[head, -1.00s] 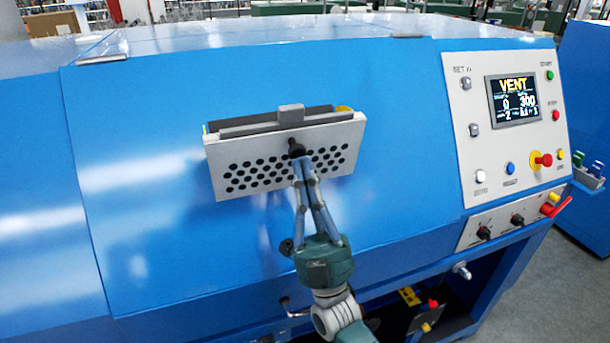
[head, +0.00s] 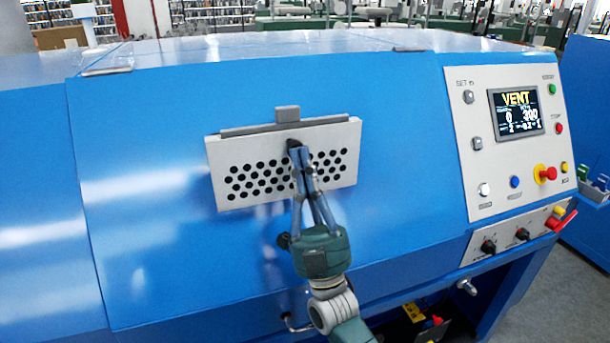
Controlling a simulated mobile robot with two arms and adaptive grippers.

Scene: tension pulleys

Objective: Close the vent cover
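The vent cover (head: 247,178) is a light grey plate with several round black holes, on the sloping blue front of the machine. It now lies close to the blue panel, with a grey strip and a small tab (head: 288,114) along its upper edge. I cannot tell whether it is fully flush. My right gripper (head: 297,150) has its fingertips together against the upper middle of the cover. The fingers hide some of the holes. Nothing shows between the fingertips. My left gripper is not in view.
A control panel (head: 480,200) with a screen reading VENT (head: 516,111) and several buttons is on the right. A red lever (head: 562,221) sticks out below it. The blue front (head: 150,240) around the cover is clear.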

